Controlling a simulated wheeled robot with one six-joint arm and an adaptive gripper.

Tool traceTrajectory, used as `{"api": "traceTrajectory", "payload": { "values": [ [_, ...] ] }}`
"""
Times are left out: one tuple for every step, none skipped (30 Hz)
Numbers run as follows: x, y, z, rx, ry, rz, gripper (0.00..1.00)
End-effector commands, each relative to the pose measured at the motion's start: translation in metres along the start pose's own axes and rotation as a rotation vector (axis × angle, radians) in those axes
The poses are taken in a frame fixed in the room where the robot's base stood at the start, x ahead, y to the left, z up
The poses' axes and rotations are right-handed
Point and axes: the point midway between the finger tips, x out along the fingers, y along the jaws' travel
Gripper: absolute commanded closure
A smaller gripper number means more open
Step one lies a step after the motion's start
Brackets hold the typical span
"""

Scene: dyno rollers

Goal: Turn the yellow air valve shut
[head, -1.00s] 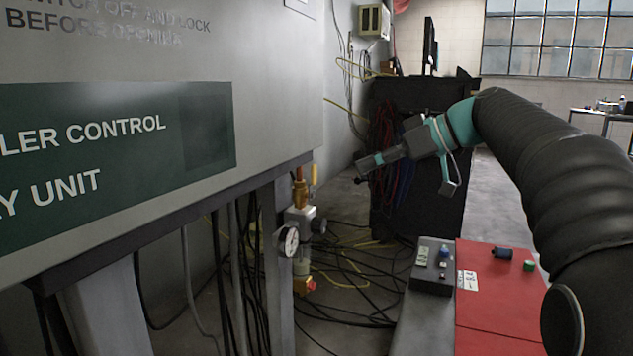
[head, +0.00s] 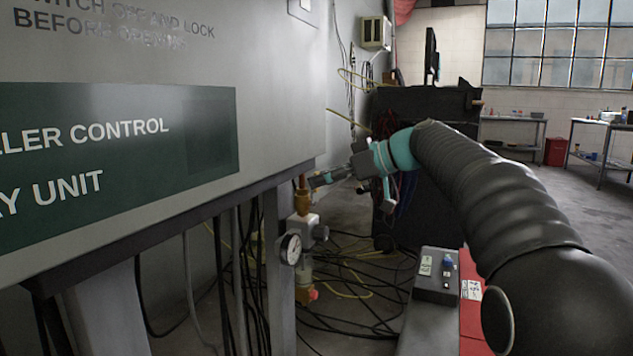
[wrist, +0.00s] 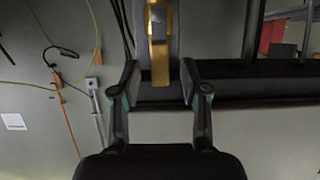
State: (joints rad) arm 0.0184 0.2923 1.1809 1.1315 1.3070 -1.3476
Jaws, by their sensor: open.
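The yellow air valve handle (wrist: 160,62) stands upright in the wrist view, between the two open fingers of my gripper (wrist: 160,90). I cannot tell whether a finger touches it. In the head view my gripper (head: 316,181) is at the top of the brass valve fitting (head: 302,201), beside the cabinet's lower corner. The handle itself is mostly hidden there by my gripper. Below the fitting are a grey regulator body (head: 303,228) and a round white pressure gauge (head: 290,248).
The large grey control cabinet (head: 270,100) stands close on the left, with its leg (head: 278,290) beside the gauge. Dark cables (head: 350,300) lie on the floor. A black cabinet (head: 425,110) stands behind my arm, and a grey button box (head: 437,275) is at the lower middle.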

Motion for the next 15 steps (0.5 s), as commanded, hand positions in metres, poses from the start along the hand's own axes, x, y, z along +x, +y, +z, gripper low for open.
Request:
{"api": "traceTrajectory", "payload": {
  "values": [
    [0.007,-0.001,0.0,0.0,0.0,-0.003,0.55],
    [0.01,0.0,0.0,0.0,0.0,-0.002,0.55],
    [0.013,0.0,0.0,0.0,0.0,-0.001,0.55],
    [0.015,0.0,0.0,0.0,0.0,-0.001,0.55],
    [0.017,0.0,0.0,0.0,0.0,-0.001,0.55],
    [0.019,0.0,0.0,0.0,0.0,-0.001,0.55],
    [0.02,0.0,0.0,0.0,0.0,-0.001,0.55],
    [0.021,0.0,0.0,0.0,0.0,-0.001,0.55],
    [0.022,0.0,0.0,0.0,0.0,-0.001,0.55],
    [0.022,0.0,0.0,0.0,0.0,0.0,0.55],
    [0.022,0.0,0.0,0.0,0.0,0.0,0.55],
    [0.022,0.0,0.0,0.0,0.0,0.0,0.55],
    [0.022,0.0,0.0,0.0,0.0,0.0,0.55],
    [0.022,0.0,0.0,0.0,0.0,0.0,0.55],
    [0.022,0.0,0.0,0.0,0.0,0.0,0.55]
  ]
}}
